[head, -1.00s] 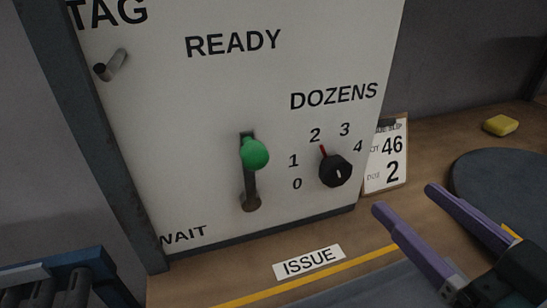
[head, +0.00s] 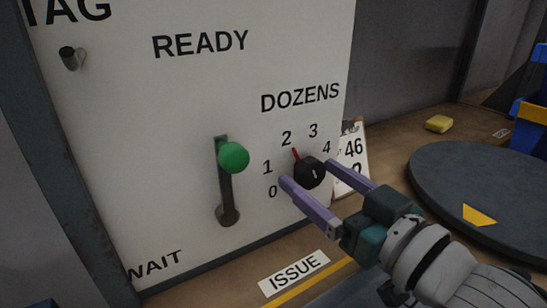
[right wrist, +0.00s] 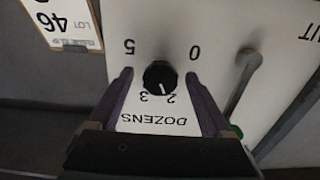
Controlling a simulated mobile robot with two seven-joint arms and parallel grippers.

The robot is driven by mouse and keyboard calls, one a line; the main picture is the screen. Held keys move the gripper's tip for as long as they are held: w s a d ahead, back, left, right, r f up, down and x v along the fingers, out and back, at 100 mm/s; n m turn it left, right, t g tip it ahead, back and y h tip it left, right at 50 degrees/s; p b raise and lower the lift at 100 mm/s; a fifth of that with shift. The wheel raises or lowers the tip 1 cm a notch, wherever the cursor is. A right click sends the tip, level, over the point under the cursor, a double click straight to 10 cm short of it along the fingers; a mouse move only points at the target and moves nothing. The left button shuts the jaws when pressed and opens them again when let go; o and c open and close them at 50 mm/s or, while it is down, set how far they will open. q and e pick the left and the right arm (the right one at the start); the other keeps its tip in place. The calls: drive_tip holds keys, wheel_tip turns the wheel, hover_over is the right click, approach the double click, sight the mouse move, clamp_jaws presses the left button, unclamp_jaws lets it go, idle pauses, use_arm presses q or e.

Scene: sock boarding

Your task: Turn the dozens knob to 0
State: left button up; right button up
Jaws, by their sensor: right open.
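The dozens knob (head: 309,173) is a black round knob on the white panel, under the word DOZENS. Its red pointer (head: 296,154) points up-left, close to the 2. The 0 (head: 272,191) is printed at the knob's lower left. My right gripper (head: 307,171) is open, with one purple finger on each side of the knob. In the right wrist view the knob (right wrist: 160,77) sits between the fingertips, with small gaps visible at both sides. My left gripper is out of view.
A green-handled lever (head: 233,157) stands in a slot left of the knob. A slip card (head: 352,158) leans beside the panel, partly behind the right finger. A dark round turntable (head: 440,180) lies at right, and a yellow block (head: 439,124) sits behind it.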

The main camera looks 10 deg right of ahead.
clamp_jaws()
idle(0.8)
